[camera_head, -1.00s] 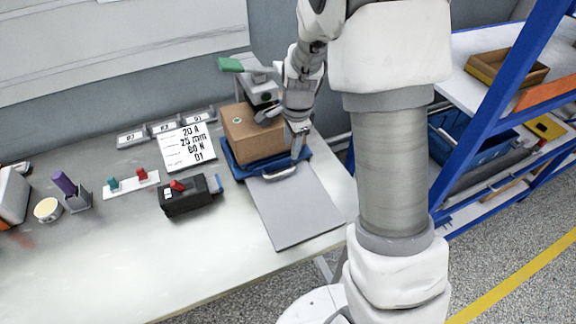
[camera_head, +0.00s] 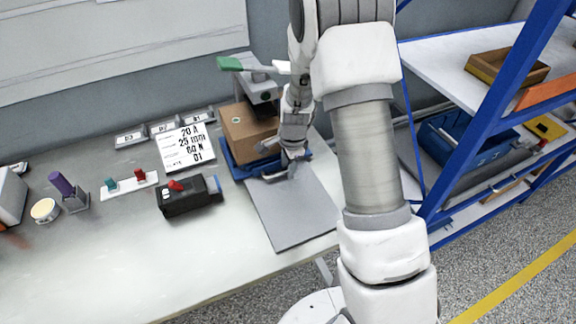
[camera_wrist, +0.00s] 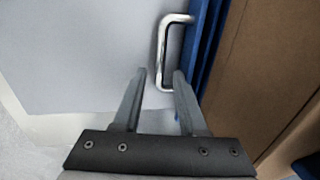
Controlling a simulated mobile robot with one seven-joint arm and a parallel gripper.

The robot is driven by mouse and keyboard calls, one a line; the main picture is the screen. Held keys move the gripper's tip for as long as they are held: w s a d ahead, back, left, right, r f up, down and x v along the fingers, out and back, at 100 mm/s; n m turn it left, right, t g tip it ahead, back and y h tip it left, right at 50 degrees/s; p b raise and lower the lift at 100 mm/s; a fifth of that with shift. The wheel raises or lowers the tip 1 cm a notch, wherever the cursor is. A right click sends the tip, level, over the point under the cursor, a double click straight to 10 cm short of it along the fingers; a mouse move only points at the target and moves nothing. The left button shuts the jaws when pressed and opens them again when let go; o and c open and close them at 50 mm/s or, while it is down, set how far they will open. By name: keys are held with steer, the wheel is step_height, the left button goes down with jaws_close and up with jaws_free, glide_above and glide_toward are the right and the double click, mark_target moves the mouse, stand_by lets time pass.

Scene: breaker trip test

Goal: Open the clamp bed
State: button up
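The clamp bed is a blue tray (camera_head: 236,170) at the back right of the bench, with a cardboard box (camera_head: 243,132) on it. A metal bar handle (camera_wrist: 163,50) is on its front side in the wrist view, beside the blue edge (camera_wrist: 204,45). My gripper (camera_wrist: 159,72) is open. The near end of the handle shows between its fingers, close to the right one; I cannot tell whether they touch. In the head view my gripper (camera_head: 291,162) is low at the tray's front and partly hides the handle.
A grey plate (camera_head: 290,215) lies flat in front of the tray. A press with a green lever (camera_head: 231,64) stands behind the box. A black device with a red switch (camera_head: 187,195) and a printed card (camera_head: 187,148) lie to the left. A blue shelf rack (camera_head: 490,120) stands right.

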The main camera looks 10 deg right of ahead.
jaws_close()
stand_by(1.2)
